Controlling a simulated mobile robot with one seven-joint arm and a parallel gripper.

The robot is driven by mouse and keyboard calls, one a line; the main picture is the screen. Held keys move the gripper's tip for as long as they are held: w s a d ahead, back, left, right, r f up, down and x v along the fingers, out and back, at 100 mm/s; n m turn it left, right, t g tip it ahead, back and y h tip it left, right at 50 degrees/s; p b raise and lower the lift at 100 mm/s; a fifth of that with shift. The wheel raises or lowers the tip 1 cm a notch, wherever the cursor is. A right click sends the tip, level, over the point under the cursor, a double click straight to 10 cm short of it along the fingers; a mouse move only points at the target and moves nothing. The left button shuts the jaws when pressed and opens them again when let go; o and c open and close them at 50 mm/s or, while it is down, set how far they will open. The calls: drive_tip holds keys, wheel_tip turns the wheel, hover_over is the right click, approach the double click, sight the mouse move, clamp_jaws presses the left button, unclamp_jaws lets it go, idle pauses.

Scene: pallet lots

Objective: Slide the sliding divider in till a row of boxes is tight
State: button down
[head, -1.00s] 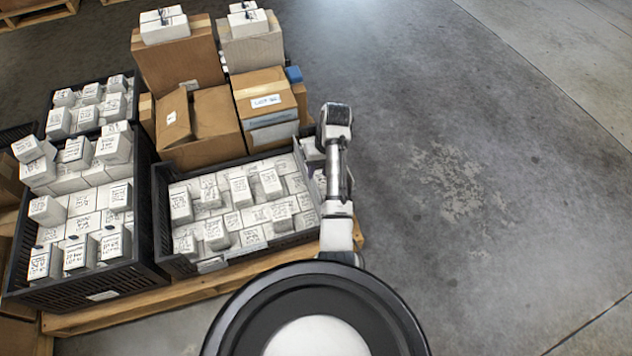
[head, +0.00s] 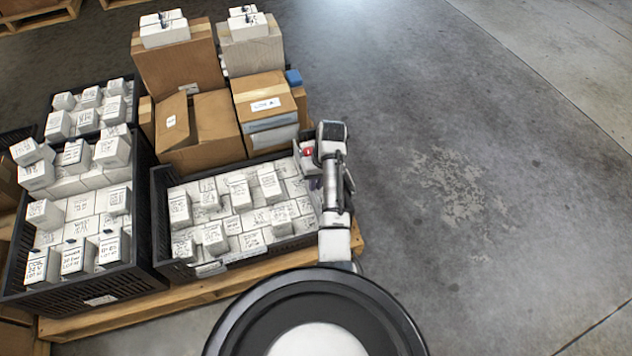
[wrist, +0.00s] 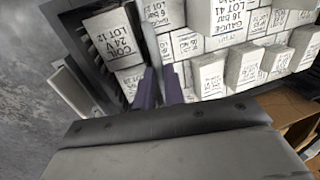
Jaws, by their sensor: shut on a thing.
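A black crate (head: 161,205) of white labelled boxes stands at the front right of the pallet. In the wrist view, my gripper (wrist: 160,88) has two dark purple fingers pointing down into this crate, shut on a thin grey upright plate (wrist: 150,38), which looks like the sliding divider. On the picture's right of it are packed gauge boxes (wrist: 208,72); on its left is a coil box (wrist: 112,32) by the crate's end wall. Whether the row is tight cannot be told.
A second black crate (head: 140,250) of white boxes stands to the left. Brown cartons (head: 205,130) stand behind, some with white boxes on top. The wooden pallet (head: 195,292) edges the front. The concrete floor to the right is clear.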

drive_tip(key=s+a+p, duration=0.3)
drive_tip(key=a+p, duration=0.1)
drive_tip(key=a, duration=0.7)
drive_tip(key=s+a+p, duration=0.4)
drive_tip(key=a+p, duration=0.1)
drive_tip(key=a, duration=0.7)
drive_tip(key=shift+s+a, duration=0.3)
drive_tip(key=shift+r, duration=0.1)
drive_tip(key=c, duration=1.5)
unclamp_jaws()
drive_tip(key=shift+d, duration=0.1)
drive_tip(key=r, duration=0.4)
drive_tip(key=d+r+p, duration=0.1)
drive_tip(key=r, duration=0.4)
drive_tip(key=d+r+p, duration=0.1)
drive_tip(key=r, duration=0.3)
drive_tip(key=shift+w+d+r, duration=0.25)
drive_tip(key=shift+w, duration=0.15)
